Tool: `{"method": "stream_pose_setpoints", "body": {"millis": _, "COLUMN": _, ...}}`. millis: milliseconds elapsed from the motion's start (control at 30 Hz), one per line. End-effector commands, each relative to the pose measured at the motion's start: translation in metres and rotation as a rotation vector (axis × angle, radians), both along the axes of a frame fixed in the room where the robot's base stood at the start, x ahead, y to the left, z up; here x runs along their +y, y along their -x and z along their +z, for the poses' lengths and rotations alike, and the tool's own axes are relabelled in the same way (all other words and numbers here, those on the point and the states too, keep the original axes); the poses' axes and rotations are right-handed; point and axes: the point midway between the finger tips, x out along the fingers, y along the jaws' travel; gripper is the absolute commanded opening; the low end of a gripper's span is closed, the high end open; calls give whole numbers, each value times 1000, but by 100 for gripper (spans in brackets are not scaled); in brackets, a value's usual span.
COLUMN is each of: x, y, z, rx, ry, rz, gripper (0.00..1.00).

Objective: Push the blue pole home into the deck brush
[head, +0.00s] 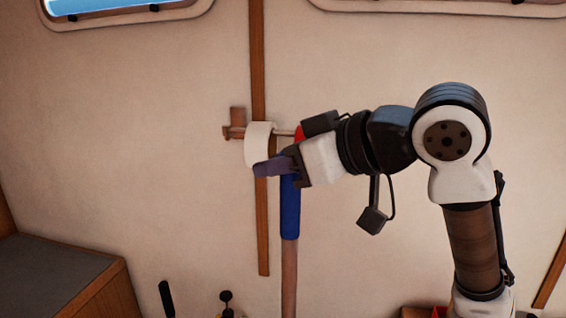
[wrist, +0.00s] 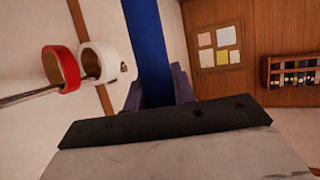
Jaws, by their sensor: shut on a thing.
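The blue pole (head: 290,208) stands about upright in front of the wall in the head view. Its upper part is blue, and below that it is bare wood down to the picture's bottom edge. My gripper (head: 272,167) comes in from the right and is shut on the blue part. In the wrist view the blue pole (wrist: 148,45) lies between the two purple-grey fingers of my gripper (wrist: 158,88). The deck brush is not in view, and the pole's lower end is out of the picture, so I cannot tell how they meet.
A white roll (head: 257,148) and a red roll (wrist: 61,68) hang on a rod on the wall, close beside my gripper. A wooden strip (head: 262,225) runs down the wall. A grey-topped cabinet (head: 60,272) stands at the lower left. A pinboard (wrist: 219,47) shows farther off.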

Motion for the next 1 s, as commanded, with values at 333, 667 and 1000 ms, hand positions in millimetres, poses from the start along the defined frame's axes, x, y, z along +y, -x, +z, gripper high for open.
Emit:
{"method": "stream_pose_setpoints", "body": {"millis": 333, "x": 0, "y": 2, "z": -12, "rx": -1, "ry": 0, "rz": 4, "gripper": 0}}
{"method": "stream_pose_setpoints", "body": {"millis": 667, "x": 0, "y": 2, "z": -44, "rx": -1, "ry": 0, "rz": 4, "gripper": 0}}
{"method": "stream_pose_setpoints", "body": {"millis": 1000, "x": 0, "y": 2, "z": -47, "rx": -1, "ry": 0, "rz": 4, "gripper": 0}}
